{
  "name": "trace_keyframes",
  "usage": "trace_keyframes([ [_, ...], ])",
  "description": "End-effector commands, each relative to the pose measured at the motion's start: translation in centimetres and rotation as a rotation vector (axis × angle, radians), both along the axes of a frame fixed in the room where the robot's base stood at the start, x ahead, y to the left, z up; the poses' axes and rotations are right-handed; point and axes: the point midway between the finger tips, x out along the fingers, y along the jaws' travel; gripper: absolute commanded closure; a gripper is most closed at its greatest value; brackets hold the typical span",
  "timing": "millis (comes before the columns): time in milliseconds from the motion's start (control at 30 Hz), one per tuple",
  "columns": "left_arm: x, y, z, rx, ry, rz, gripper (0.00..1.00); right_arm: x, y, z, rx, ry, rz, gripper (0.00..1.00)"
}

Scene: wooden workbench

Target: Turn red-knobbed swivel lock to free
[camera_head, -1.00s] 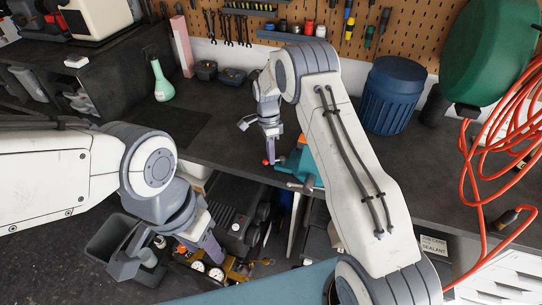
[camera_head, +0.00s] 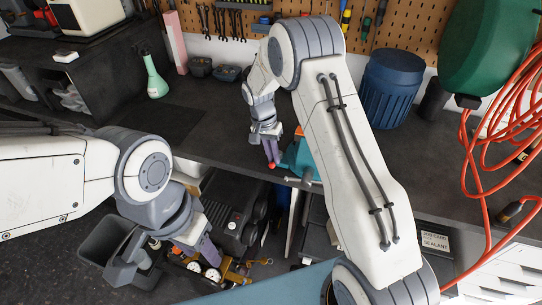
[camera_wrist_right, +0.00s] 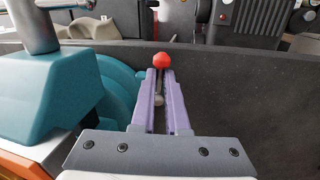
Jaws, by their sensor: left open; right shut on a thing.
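The red knob (camera_head: 271,166) of the swivel lock sits beside the teal vise (camera_head: 300,158) at the front edge of the bench. My right gripper (camera_head: 270,158) reaches down to it with its purple fingers. In the right wrist view the red knob (camera_wrist_right: 161,60) shows at the tips of my right gripper (camera_wrist_right: 161,78), which is shut on the lock's stem just under the knob. The teal vise body (camera_wrist_right: 45,95) is close on the left. My left gripper (camera_head: 210,255) is open and empty, low in front of the bench.
A green bottle (camera_head: 156,78) and a blue bin (camera_head: 391,88) stand on the bench (camera_head: 215,120). An orange hose (camera_head: 487,180) hangs at the right. Machinery and a grey bin (camera_head: 105,240) lie below the bench at the left.

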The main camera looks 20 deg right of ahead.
Motion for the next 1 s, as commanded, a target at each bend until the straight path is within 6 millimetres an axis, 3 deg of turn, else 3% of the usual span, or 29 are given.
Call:
trace_keyframes([
  [333,0.00,0.00,-0.39,0.000,0.000,-0.001,0.50,-0.13,-0.31,0.18,0.000,-0.005,0.109,1.00],
  [800,0.00,0.00,-0.40,0.000,0.000,-0.001,0.50,-0.11,-0.36,0.22,-0.001,-0.006,0.120,1.00],
  [833,0.00,0.00,-0.40,0.000,0.000,-0.001,0.50,-0.11,-0.36,0.22,-0.001,-0.006,0.120,0.80],
  [900,0.00,0.00,-0.40,0.000,0.000,-0.001,0.50,-0.13,-0.37,0.21,-0.001,-0.006,0.120,0.58],
  [1000,0.00,0.00,-0.41,0.000,0.000,-0.001,0.50,-0.18,-0.35,0.15,-0.001,-0.004,0.119,0.58],
])
